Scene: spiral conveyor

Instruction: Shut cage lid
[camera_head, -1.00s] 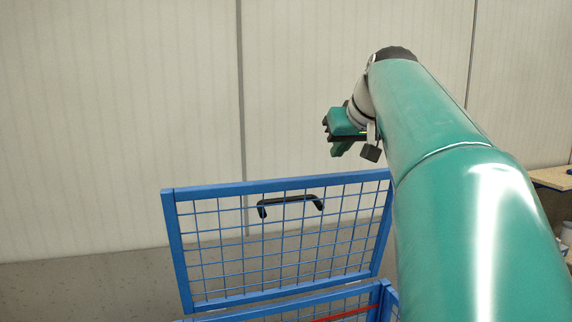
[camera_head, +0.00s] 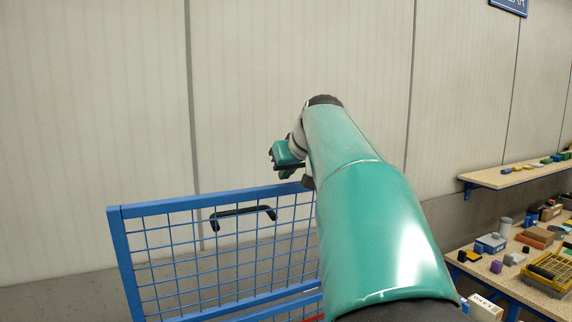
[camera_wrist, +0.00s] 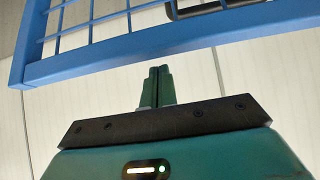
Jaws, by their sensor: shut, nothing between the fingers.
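The blue cage lid (camera_head: 120,252) stands raised at the lower left of the head view, a blue frame with wire mesh and a black handle (camera_head: 243,212) near its top edge. In the wrist view the lid's blue frame bar (camera_wrist: 150,48) crosses the top, with part of the handle (camera_wrist: 215,6) beyond it. My gripper (camera_head: 272,160) is just above the lid's top edge, near its right side. In the wrist view my gripper (camera_wrist: 159,72) has its fingers together, empty, close to the frame bar; I cannot tell whether they touch. The cage body is mostly below the head view.
A workbench (camera_head: 478,268) at the right holds boxes, a yellow crate (camera_head: 552,272) and small parts. A wall shelf (camera_head: 512,175) with small items is above it. A plain panelled wall (camera_head: 100,100) stands behind the lid.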

